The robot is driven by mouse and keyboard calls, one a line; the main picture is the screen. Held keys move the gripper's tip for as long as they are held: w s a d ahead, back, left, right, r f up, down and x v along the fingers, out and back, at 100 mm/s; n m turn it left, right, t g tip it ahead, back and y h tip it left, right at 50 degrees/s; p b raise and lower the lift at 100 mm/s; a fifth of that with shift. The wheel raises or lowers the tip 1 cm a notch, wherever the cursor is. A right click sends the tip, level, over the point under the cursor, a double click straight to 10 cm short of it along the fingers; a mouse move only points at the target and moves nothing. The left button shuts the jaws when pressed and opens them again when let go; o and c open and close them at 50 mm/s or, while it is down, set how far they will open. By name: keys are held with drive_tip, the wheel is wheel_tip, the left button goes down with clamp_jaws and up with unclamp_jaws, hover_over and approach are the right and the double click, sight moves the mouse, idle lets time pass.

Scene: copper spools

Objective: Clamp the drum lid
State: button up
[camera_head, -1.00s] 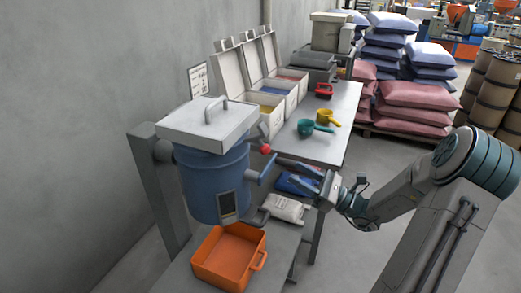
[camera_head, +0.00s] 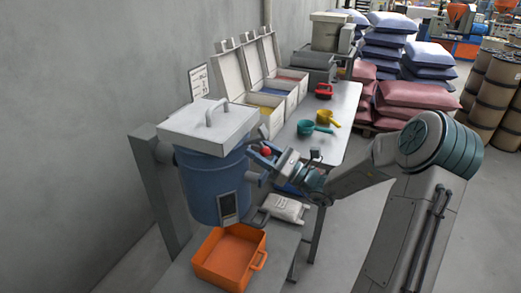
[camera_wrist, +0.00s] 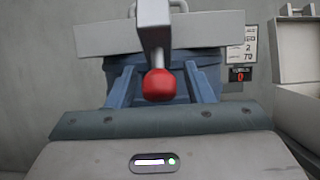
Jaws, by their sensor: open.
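The blue drum (camera_head: 212,185) stands upright against a grey post, with a flat grey lid (camera_head: 205,128) with a handle on top. In the wrist view the lid's edge (camera_wrist: 90,38) spans the top. A grey lever (camera_wrist: 154,28) with a red ball knob (camera_wrist: 158,85) hangs from the lid's front side. The knob also shows in the head view (camera_head: 266,151), partly hidden by my gripper. My gripper (camera_head: 260,155) is open beside the drum. In the wrist view its two blue fingers (camera_wrist: 163,85) lie left and right of the knob, apart from it.
An orange bin (camera_head: 230,258) stands below the drum. To the right, a table (camera_head: 335,135) carries open bins (camera_head: 272,110), a teal scoop (camera_head: 308,127) and a yellow scoop (camera_head: 328,118). A white sack (camera_head: 286,208) lies low beside the drum.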

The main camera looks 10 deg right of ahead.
clamp_jaws()
